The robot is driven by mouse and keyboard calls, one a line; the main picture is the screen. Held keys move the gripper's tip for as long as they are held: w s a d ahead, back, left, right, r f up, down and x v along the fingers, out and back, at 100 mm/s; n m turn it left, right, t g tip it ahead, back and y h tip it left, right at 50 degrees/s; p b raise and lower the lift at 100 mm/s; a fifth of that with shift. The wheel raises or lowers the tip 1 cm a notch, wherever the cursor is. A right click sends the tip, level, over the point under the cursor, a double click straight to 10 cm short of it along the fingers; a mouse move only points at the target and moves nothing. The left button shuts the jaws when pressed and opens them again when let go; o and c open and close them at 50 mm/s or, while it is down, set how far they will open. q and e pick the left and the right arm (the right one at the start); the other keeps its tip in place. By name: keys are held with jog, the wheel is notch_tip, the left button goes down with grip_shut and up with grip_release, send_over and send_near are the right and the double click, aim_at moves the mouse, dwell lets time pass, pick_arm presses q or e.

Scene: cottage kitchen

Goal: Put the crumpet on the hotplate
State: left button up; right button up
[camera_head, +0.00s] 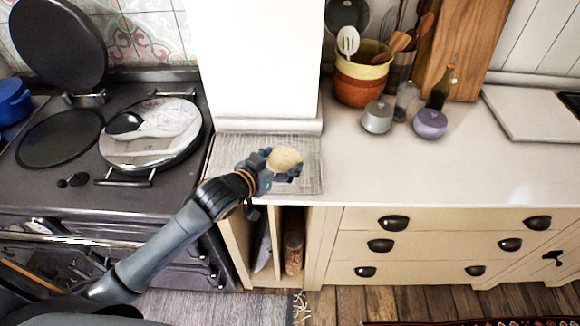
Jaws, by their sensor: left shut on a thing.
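The crumpet (284,159) is a small pale round piece. My left gripper (283,168) is shut on it and holds it over the grey mat at the front of the counter. The range cooker on the left has two hotplates. The left, dark round hotplate (58,137) lies bare under its raised black lid (57,40). The right one is covered by a shut, shiny domed lid (155,137) with a front handle. The crumpet is well to the right of the bare hotplate, with the domed lid between them. My right gripper is not in view.
A blue pot (12,102) stands at the cooker's left edge. A white wall block (252,65) rises behind the grey mat (231,152). The front counter (400,170) is clear.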

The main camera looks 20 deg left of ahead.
aim_at(287, 164)
pick_arm(q)
jog(key=w+f, duration=0.1)
jog(key=w+d+f, duration=0.1)
jog(key=f, duration=0.1)
jog(key=shift+w+f, duration=0.15)
jog(key=shift+w, duration=0.05)
jog(key=f+p, duration=0.2)
jog(key=f, duration=0.1)
jog(key=shift+w+d+f+p, duration=0.15)
jog(key=shift+w+p, duration=0.15)
jog(key=shift+w, duration=0.1)
jog(key=shift+s+f, duration=0.1)
jog(key=shift+f, duration=0.05)
jog(key=shift+f, duration=0.1)
jog(key=o, duration=0.9)
jog(key=shift+f, duration=0.1)
jog(key=shift+c, duration=0.2)
